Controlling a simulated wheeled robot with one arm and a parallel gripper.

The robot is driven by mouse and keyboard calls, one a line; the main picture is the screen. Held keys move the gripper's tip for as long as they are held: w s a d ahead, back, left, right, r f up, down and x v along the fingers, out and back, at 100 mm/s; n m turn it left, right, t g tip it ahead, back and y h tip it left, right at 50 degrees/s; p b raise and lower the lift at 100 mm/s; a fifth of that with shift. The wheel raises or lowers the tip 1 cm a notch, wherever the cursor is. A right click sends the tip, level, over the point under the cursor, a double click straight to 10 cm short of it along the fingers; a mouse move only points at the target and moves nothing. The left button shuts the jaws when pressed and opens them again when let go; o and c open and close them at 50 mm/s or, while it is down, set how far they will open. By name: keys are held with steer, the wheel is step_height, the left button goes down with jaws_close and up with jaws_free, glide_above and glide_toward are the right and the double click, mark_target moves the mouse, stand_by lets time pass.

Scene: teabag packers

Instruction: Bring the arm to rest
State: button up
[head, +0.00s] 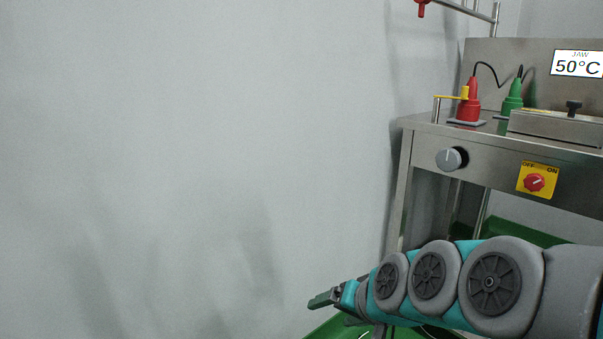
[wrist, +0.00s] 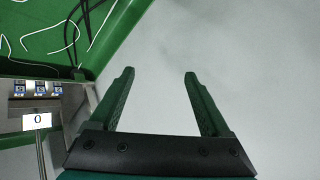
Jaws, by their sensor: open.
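My arm reaches in from the lower right of the head view. My gripper (head: 335,298) is at its left end, low in front of the pale wall, left of the steel machine. In the wrist view my gripper (wrist: 160,75) shows two green fingers spread wide apart with nothing between them. Behind the fingers is only plain grey surface. Part of the far finger is hard to make out in the head view.
A steel machine (head: 425,150) with a knob, a red switch and a 50°C display stands right. A green tray (wrist: 45,35) with white strings and dark cables and a display reading 0 (wrist: 36,121) lie left of my gripper.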

steer(key=s+d+f+n+g+h, duration=0.1)
steer(key=s+d+f+g, duration=0.2)
steer(key=s, duration=0.5)
steer(key=s+d+f+n+g+h, duration=0.1)
steer(key=s+d+f+g+h, duration=0.15)
steer(key=s, duration=0.55)
steer(key=s+d+f+n+g+h, duration=0.1)
steer(key=s+d+f+g, duration=0.25)
steer(key=s, duration=0.45)
step_height(320, 180, up, 13)
steer(key=p, duration=1.2)
steer(key=shift+p, duration=0.35)
